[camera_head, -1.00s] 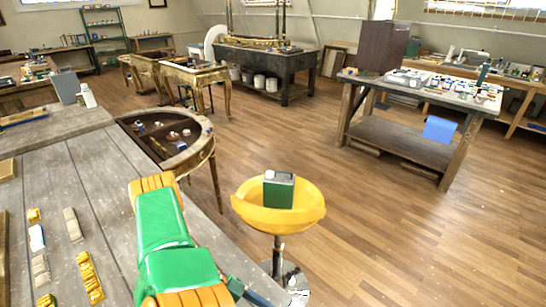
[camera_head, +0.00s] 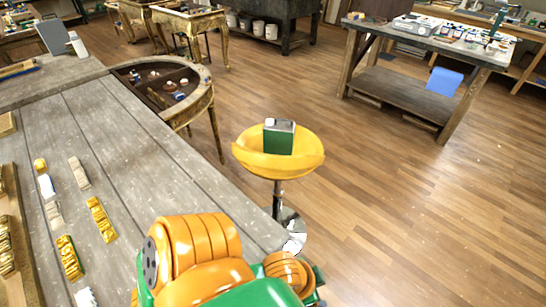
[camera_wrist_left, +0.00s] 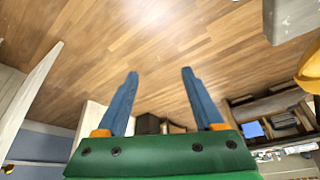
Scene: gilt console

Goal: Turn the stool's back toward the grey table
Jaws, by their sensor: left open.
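The yellow stool (camera_head: 250,152) stands on the floor right of the grey table (camera_head: 130,150), on a chrome stem. Its curved seat rim shows, but I cannot tell clearly which side is the back. A green can with a grey top (camera_head: 278,138) stands upright on the seat. My left arm is at the bottom of the head view, near the table's front corner, in front of the stool; its fingers are not clear there. In the left wrist view my left gripper (camera_wrist_left: 160,72) is open and empty, its blue fingers apart. A yellow edge (camera_wrist_left: 309,68), probably the stool, shows at right.
Small gilt and pale pieces (camera_head: 101,218) lie on the table's left. A workbench (camera_head: 400,95) with a blue sheet (camera_head: 444,81) stands at the back right. The floor right of the stool is clear.

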